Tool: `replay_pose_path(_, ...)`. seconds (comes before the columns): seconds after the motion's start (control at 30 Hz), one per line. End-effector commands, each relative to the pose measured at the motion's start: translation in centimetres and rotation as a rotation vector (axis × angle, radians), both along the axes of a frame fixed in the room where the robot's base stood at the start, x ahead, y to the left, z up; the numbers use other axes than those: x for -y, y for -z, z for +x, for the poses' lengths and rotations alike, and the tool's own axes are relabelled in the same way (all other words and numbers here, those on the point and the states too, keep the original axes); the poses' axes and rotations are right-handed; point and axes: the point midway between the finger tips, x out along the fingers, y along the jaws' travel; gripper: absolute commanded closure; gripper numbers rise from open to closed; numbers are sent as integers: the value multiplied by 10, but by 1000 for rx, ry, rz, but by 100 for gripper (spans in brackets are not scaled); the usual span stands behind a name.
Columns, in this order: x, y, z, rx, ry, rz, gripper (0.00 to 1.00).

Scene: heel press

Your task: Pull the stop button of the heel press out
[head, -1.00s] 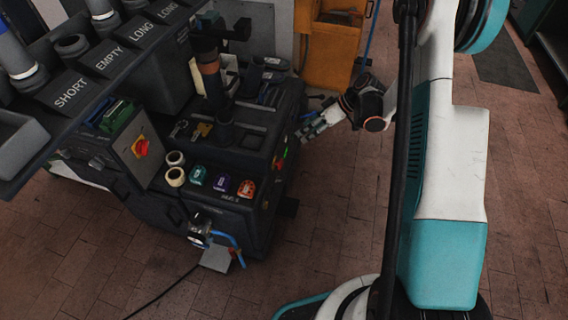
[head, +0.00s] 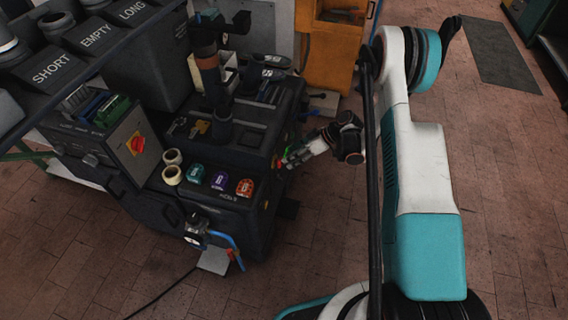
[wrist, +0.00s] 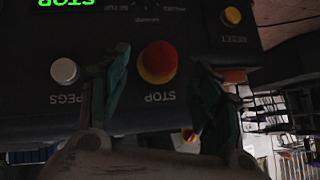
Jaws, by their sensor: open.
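The heel press (head: 225,150) is a dark machine left of the middle in the head view. In the wrist view its panel appears upside down, with the red stop button (wrist: 158,62) on a yellow collar, beside the label STOP. My gripper (wrist: 160,85) is open, with one teal finger to the left of the button and one to the right. Gaps show between the fingers and the button, and I see no contact. In the head view my gripper (head: 284,160) is at the right side of the press, and the stop button is not clearly seen there.
A white PEGS knob (wrist: 65,71) lies just left of the left finger, and a yellow RESET button (wrist: 232,16) is at upper right. A red-and-yellow switch (head: 136,144) sits on a grey box. Open floor lies right of the press.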

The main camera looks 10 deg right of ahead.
Motion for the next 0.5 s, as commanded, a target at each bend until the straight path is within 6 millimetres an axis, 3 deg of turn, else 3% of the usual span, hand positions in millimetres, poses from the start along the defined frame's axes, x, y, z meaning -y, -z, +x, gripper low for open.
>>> replay_pose_path(0.2, -24, 25, 7, 1, -1, 0, 41)
replay_pose_path(0.5, -35, 34, 10, 0, 1, 0, 41)
